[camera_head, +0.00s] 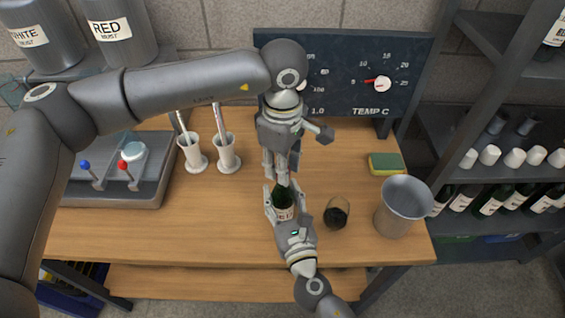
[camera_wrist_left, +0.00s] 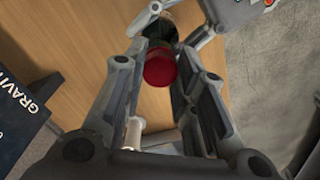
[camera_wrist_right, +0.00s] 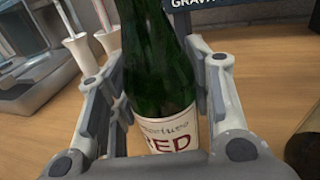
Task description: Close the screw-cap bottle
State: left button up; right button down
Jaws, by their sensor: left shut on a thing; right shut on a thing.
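The green bottle (camera_head: 284,200) stands upright on the wooden table, with a white label reading RED in the right wrist view (camera_wrist_right: 160,75). My right gripper (camera_head: 286,205) is shut around its body from the front. My left gripper (camera_head: 281,178) reaches down from above and is shut on the red screw cap (camera_wrist_left: 160,67), which shows between its fingers in the left wrist view. The cap is at the top of the bottle, in line with the neck. The fingers hide the neck's mouth, so I cannot tell how far the cap sits on it.
A glass with dark wine (camera_head: 336,214) stands just right of my right gripper, with a metal pitcher (camera_head: 402,208) beyond it. A sponge (camera_head: 386,164) lies at the back right. Two white holders (camera_head: 227,155) and a lever unit (camera_head: 115,180) stand left. A gauge board (camera_head: 345,70) is behind.

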pick_arm(q)
jog(key=m, duration=2.2)
jog(key=shift+m, duration=0.4)
jog(key=o, duration=0.7)
jog(key=shift+c, duration=0.2)
